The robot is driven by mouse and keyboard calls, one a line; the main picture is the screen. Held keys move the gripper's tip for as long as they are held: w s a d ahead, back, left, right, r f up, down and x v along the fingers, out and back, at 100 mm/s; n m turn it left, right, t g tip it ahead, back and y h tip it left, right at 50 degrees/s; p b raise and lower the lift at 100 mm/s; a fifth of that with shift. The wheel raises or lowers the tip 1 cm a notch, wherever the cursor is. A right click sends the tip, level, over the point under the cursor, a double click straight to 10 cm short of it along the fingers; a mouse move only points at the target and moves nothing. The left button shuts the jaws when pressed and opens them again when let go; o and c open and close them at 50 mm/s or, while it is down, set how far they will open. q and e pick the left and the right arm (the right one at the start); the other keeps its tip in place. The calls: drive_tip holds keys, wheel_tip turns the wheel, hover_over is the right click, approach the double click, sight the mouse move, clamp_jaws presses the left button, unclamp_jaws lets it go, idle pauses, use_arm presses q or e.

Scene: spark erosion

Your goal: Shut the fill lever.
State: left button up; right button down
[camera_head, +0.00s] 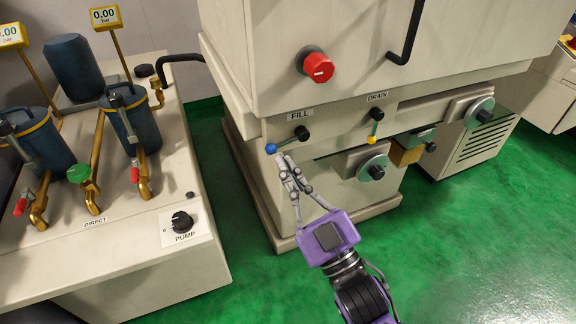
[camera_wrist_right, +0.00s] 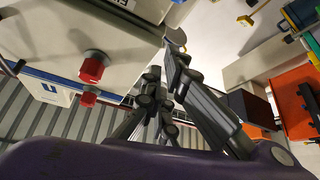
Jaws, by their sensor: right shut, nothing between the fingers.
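The fill lever (camera_head: 286,140) is a dark lever with a blue ball end, under the FILL label on the front of the beige machine. It points left and slightly down from its dark pivot. My right gripper (camera_head: 283,160) is purple with grey fingers, and its fingertips are shut and empty just below the blue ball. I cannot tell whether they touch it. In the right wrist view the gripper's fingers (camera_wrist_right: 160,85) fill the middle, and I cannot make out the blue ball there. My left gripper is not in view.
The drain lever (camera_head: 374,130) with a yellow end hangs down to the right. A red knob (camera_head: 318,67) sticks out above. A pump bench (camera_head: 185,270) with blue canisters and brass pipes stands at left. Green floor (camera_head: 215,165) lies between bench and machine.

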sight(273, 149)
drive_tip(key=p+x, duration=0.1)
drive_tip(key=x, duration=0.6)
drive_tip(key=shift+w+a+r, duration=0.15)
drive_tip(key=shift+w+r, duration=0.1)
drive_tip(key=shift+r, duration=0.05)
drive_tip(key=shift+w+d+f, duration=0.15)
drive_tip(key=shift+w+f, duration=0.05)
drive_tip(key=shift+f, duration=0.45)
drive_tip(key=shift+w+d+f, duration=0.15)
drive_tip(key=shift+w+f, duration=0.05)
drive_tip(key=shift+f, duration=0.45)
drive_tip(key=shift+w+d+f, duration=0.1)
drive_tip(key=shift+w+f, duration=0.1)
drive_tip(key=shift+f, duration=0.45)
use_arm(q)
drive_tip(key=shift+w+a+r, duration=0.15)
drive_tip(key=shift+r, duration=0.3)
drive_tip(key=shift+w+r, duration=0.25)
use_arm(e)
drive_tip(key=shift+f+n+g+y, duration=0.3)
drive_tip(key=shift+n, duration=0.4)
